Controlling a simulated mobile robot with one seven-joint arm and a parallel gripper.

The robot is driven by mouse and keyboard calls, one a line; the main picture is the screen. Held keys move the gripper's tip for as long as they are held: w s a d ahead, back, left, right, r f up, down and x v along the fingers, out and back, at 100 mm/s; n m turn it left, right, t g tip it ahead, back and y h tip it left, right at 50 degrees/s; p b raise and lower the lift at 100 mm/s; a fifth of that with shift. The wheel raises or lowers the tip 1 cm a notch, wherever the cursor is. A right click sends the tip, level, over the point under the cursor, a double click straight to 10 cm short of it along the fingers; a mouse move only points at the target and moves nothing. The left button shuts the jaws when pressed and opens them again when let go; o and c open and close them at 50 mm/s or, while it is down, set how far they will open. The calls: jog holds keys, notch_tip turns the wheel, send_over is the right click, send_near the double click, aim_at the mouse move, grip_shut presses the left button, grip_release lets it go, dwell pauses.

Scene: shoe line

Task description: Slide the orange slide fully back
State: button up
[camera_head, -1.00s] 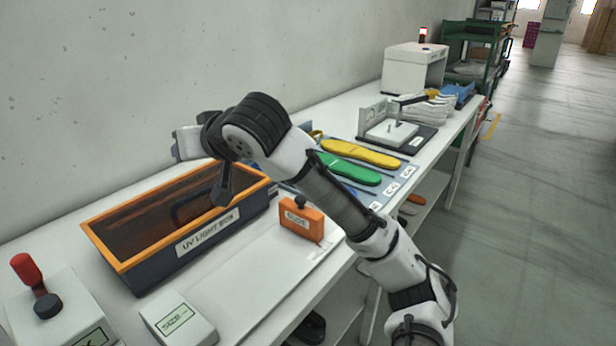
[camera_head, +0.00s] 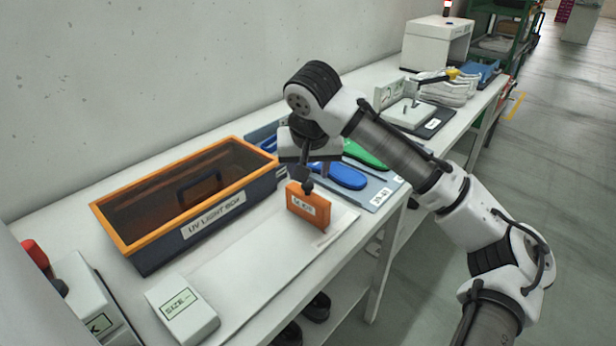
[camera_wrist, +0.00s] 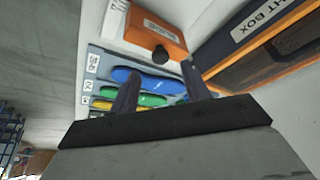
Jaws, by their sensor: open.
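The orange slide (camera_head: 309,208) is a small upright block with a white label and a dark round knob on top. It stands at the right end of a long white plate (camera_head: 225,268) on the bench. My gripper (camera_head: 308,178) is just above and behind the slide in the head view, fingers pointing down and partly hiding the knob. In the wrist view the slide (camera_wrist: 152,33) and its knob (camera_wrist: 160,55) lie beyond my two spread fingers (camera_wrist: 160,88). The fingers are open with nothing between them, and I see no clear contact with the knob.
The UV light box (camera_head: 185,205), orange-rimmed, stands left of the slide. A white SIZE block (camera_head: 182,308) sits at the near end of the plate. Blue (camera_head: 343,176) and green (camera_head: 364,154) insoles lie on a mat just behind. The plate between slide and SIZE block is clear.

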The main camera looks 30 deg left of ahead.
aim_at(307, 185)
jog(key=shift+x, duration=2.35)
jog(key=shift+a, duration=0.1)
jog(key=shift+r, duration=0.1)
grip_shut()
